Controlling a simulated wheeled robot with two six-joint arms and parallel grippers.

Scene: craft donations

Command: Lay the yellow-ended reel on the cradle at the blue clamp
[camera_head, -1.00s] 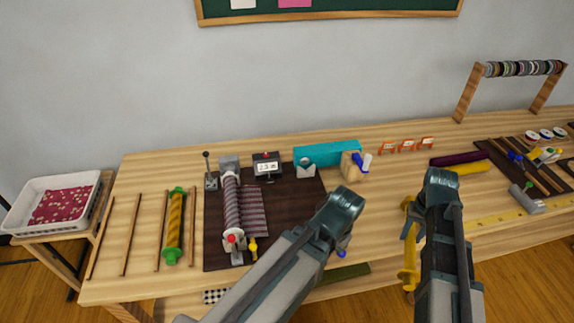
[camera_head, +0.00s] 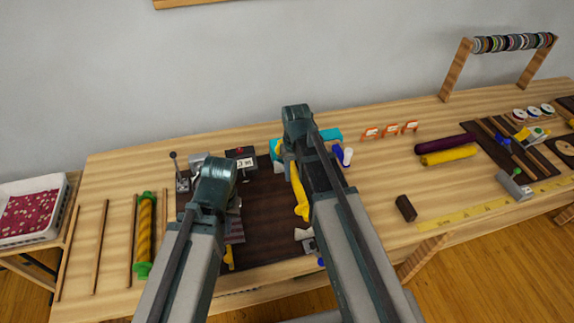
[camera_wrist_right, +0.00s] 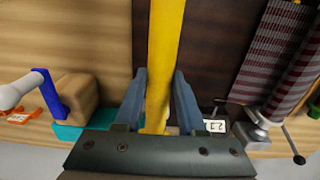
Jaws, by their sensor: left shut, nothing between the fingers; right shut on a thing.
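The yellow-ended reel (camera_head: 300,195) is held in my right gripper (camera_wrist_right: 158,105), above the dark mat (camera_wrist_right: 215,50); in the right wrist view its yellow length (camera_wrist_right: 165,45) runs away from between the fingers. A pale notched cradle (camera_head: 304,234) stands at the mat's front right, partly behind my right arm. A bit of blue (camera_head: 321,262), perhaps the blue clamp, shows below it at the table edge. The reel is apart from this cradle. My left gripper (camera_head: 218,190) is over the mat's left part; its fingertips are mostly hidden.
A wooden block (camera_wrist_right: 85,100) with a blue handle (camera_wrist_right: 48,95) is near the back. A green-ended yellow roll (camera_head: 146,235) and sticks lie left. A dark block (camera_head: 405,208) lies right on clear table.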

